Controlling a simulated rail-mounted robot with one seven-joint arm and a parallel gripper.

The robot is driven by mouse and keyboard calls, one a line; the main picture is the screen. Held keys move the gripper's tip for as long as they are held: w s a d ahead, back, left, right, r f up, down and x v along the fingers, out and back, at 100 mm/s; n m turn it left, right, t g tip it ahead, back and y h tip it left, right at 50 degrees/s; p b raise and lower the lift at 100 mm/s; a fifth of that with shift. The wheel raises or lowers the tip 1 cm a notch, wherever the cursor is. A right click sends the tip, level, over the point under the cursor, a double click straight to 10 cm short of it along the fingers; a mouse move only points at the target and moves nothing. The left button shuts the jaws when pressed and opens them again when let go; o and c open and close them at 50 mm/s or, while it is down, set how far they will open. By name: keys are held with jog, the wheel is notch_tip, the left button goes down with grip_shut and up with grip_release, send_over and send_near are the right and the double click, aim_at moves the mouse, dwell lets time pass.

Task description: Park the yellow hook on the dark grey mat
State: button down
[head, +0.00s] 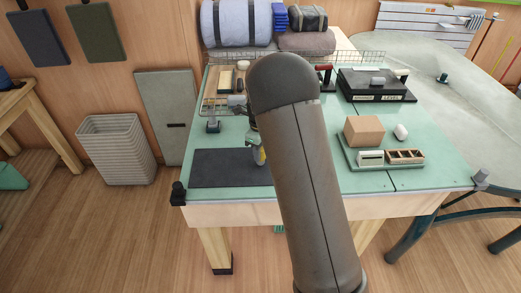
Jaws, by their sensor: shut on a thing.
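The dark grey mat (218,168) lies flat at the front left of the green table top. My gripper (256,147) is by the mat's right end, mostly hidden behind my own arm. It is shut on the yellow hook (261,157), of which only a small yellow piece shows just below the fingers, over or beside the mat's right edge. I cannot tell whether the hook touches the mat. The hook's shape and any rope on it are hidden.
A wire basket (207,101) with small items stands at the back left. A small dark-based device (213,125) stands behind the mat. A cardboard box (364,130) and a green tray (386,165) are right of my arm. The mat's left and middle are bare.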

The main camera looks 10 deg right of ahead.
jog(key=shift+f, duration=0.45)
jog(key=c, duration=0.9)
grip_release()
jog(key=shift+c, duration=0.2)
jog(key=shift+r, duration=0.15)
notch_tip(320, 180, up, 17)
jog(key=b, duration=0.1)
jog(key=shift+r, duration=0.1)
